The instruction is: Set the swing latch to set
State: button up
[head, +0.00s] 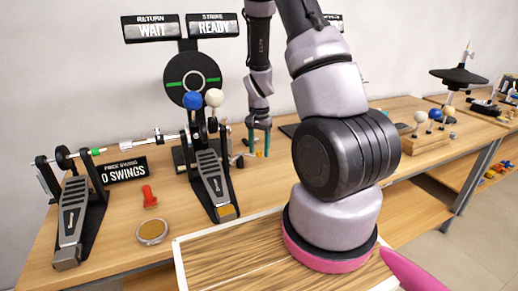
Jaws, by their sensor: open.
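No part in view is labelled as the swing latch. A small red piece with a raised knob (149,196) stands on the table in front of a black sign reading "0 SWINGS" (121,171); I cannot tell if it is the latch or how it is set. My gripper (259,143) points down with its teal fingertips apart, empty. It is right of the middle pedal (213,183) and its blue and white beater balls, near small parts on the table. My arm hides part of the table at the right.
A left pedal (71,222) joins the middle one by a rod (125,145). Signs behind read "WAIT" (151,29) and "READY" (213,26), above a round black pad (193,78). A round tan disc (152,232) lies in front. A ball rack (420,142) stands right.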

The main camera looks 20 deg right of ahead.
grip_shut()
dwell(1.4)
